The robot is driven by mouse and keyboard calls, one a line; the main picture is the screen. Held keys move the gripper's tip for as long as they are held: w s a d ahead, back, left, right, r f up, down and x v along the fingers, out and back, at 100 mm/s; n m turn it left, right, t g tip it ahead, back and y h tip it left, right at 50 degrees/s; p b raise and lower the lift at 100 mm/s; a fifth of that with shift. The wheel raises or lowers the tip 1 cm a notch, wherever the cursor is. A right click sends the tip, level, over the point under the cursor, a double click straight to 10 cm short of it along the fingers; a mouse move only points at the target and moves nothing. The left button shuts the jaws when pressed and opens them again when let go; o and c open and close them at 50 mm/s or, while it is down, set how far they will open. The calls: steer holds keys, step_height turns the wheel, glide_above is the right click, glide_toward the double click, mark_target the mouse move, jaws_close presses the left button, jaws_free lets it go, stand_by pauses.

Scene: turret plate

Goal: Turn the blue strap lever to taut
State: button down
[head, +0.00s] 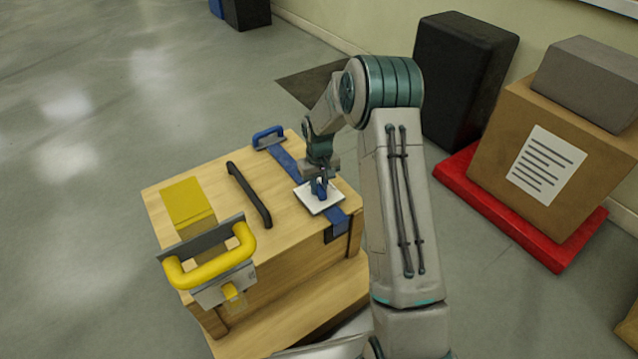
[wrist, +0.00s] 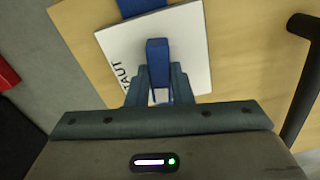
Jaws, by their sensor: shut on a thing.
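The blue strap lever (wrist: 157,55) stands up from a white square plate (wrist: 190,40) in the wrist view. The word TAUT is printed along the plate's left edge there. My gripper (wrist: 158,88) is shut on the lever, one finger on each side. In the head view my gripper (head: 320,180) reaches down onto the lever, which mostly hides behind it. The white plate (head: 327,206) lies on the blue strap (head: 283,157) on top of the wooden crate (head: 240,180). The lever's exact angle on the plate is hard to tell.
A black bar handle (head: 249,193) and a large yellow handle (head: 212,262) stand on the crate, left of the lever. A blue handle (head: 268,137) sits at the far edge. A red pallet (head: 500,215) with a cardboard box (head: 570,125) stands at the right.

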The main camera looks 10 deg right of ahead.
mark_target(319, 187)
steer(key=m+p, duration=0.1)
steer(key=m, duration=0.3)
steer(key=shift+r+m+p, duration=0.1)
steer(key=shift+m+p, duration=0.2)
steer(key=shift+p, duration=0.05)
steer(key=m+p, duration=0.1)
steer(key=m, duration=0.2)
steer(key=shift+m, duration=0.3)
steer(key=m+p, duration=0.2)
steer(key=m, duration=0.2)
steer(key=shift+m+p, duration=0.75)
steer(key=shift+m, duration=1.25)
steer(key=c, duration=1.3)
jaws_free()
step_height(319, 187, up, 14)
steer(key=p, duration=0.3)
steer(key=shift+p, duration=0.3)
